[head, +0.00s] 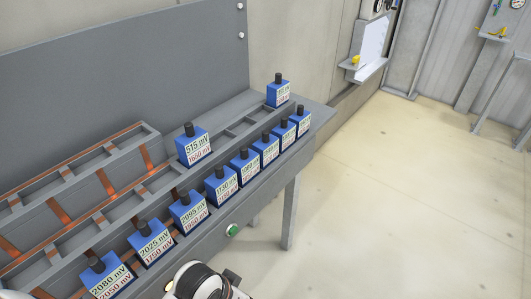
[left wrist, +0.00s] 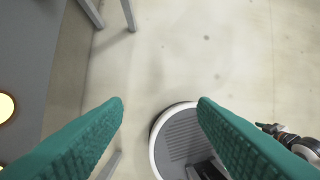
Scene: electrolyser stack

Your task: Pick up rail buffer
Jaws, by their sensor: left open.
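Several blue blocks with black knobs and white number labels stand in a front row on the grey rack in the head view. One of them is the block marked 2095 mV (head: 188,210). Behind that row stand a block marked 515 mV (head: 193,147) and one at the far end (head: 278,92). I cannot tell which thing is the rail buffer. Part of my arm shows at the bottom of the head view.
The pale floor (head: 400,200) at the right is clear.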

